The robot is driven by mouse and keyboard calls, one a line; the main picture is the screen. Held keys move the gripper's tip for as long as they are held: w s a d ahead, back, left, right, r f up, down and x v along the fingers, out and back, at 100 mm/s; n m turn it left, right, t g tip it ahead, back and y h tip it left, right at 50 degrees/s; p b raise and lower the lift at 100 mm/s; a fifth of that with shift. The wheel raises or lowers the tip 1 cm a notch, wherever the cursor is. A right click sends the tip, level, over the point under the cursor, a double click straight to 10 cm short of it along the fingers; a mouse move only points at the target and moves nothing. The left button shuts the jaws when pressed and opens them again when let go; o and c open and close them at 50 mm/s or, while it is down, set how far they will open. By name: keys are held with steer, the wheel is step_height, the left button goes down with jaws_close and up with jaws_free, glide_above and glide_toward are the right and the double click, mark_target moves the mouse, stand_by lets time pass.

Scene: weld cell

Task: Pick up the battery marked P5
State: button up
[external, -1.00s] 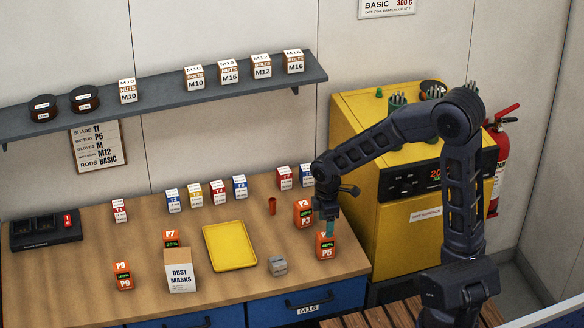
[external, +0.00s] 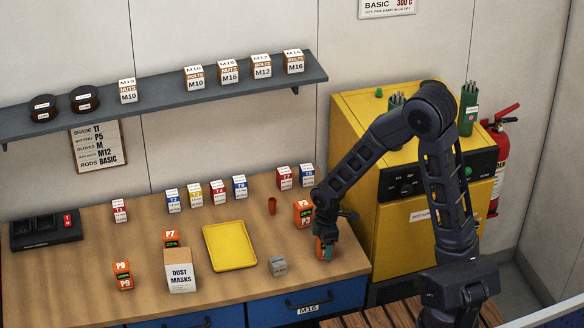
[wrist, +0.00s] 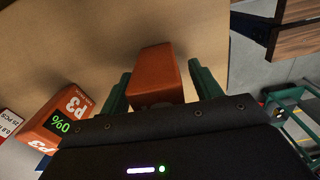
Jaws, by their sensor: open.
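The orange battery marked P5 (external: 319,248) is upright near the right front of the workbench, largely hidden by my gripper (external: 326,246). My gripper is lowered around it. In the wrist view the orange battery (wrist: 157,70) is between the two green fingers of my open gripper (wrist: 161,76), with a small gap showing at the sides. The marking on this battery cannot be read now. Another orange battery, P3 (external: 303,213), is just behind it; it also shows at the left in the wrist view (wrist: 65,118).
A small red-brown cup (external: 272,206) stands behind. Batteries P7 (external: 171,238) and P9 (external: 123,275) are farther left. The yellow cabinet (external: 386,130) is close on the right.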

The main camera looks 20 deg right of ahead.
steer(key=shift+c, duration=0.2)
steer(key=c, duration=1.2)
steer(key=shift+c, duration=0.2)
steer(key=shift+r, duration=0.2)
